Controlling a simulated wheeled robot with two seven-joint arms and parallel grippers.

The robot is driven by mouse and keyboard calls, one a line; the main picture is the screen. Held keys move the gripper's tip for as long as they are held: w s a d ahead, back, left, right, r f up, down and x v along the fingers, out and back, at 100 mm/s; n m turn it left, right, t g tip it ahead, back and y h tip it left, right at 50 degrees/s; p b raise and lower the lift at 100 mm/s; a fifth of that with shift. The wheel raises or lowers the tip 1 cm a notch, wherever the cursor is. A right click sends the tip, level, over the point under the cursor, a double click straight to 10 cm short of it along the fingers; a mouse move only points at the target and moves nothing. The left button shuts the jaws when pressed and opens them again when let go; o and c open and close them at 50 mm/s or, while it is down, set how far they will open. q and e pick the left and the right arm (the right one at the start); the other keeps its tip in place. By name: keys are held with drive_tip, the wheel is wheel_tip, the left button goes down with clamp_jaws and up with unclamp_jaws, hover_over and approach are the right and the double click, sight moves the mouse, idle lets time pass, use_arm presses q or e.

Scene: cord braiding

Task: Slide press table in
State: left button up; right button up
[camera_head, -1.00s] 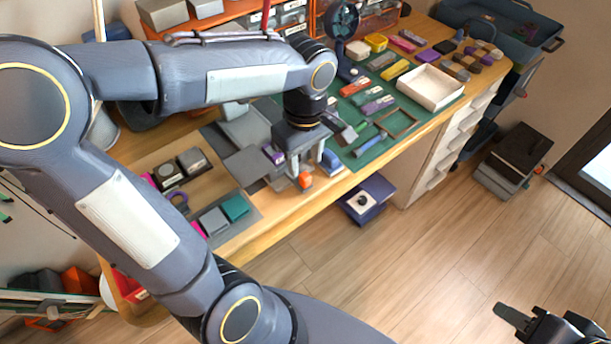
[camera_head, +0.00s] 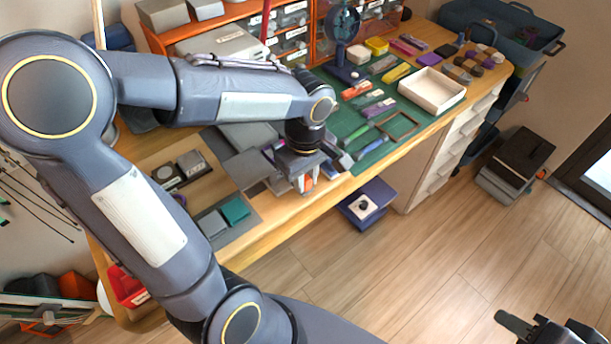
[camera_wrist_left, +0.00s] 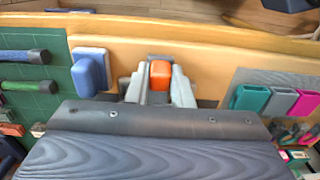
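My left gripper (camera_head: 306,186) reaches down at the front edge of the bench, right of the middle grey plates. In the left wrist view its two fingers (camera_wrist_left: 160,92) are close against both sides of an orange block-like handle (camera_wrist_left: 160,75). The handle shows as a sliver between the fingers in the head view (camera_head: 309,184). A flat grey plate (camera_head: 248,168), which looks like part of the press, lies beside the gripper; the rest of the press is largely hidden by my arm. My right gripper (camera_head: 545,328) is at the lower right over the floor, partly cut off.
A blue block (camera_wrist_left: 90,70) lies close beside the left fingers. Teal (camera_head: 235,210) and grey blocks stand on a grey mat to the left. A green mat (camera_head: 372,158) with tools and a white tray (camera_head: 432,90) lie to the right.

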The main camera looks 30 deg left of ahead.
use_arm(q)
drive_tip(key=w+a, duration=0.1)
drive_tip(key=a, duration=0.3)
drive_tip(key=w+a+p, duration=0.1)
drive_tip(key=w+a, duration=0.1)
drive_tip(key=a, duration=0.2)
drive_tip(key=w+a+p, duration=0.1)
drive_tip(key=w+a, duration=0.1)
drive_tip(key=a, duration=0.2)
drive_tip(key=shift+a, duration=0.1)
clamp_jaws()
drive_tip(key=o, duration=0.9)
unclamp_jaws()
drive_tip(key=shift+c, duration=0.2)
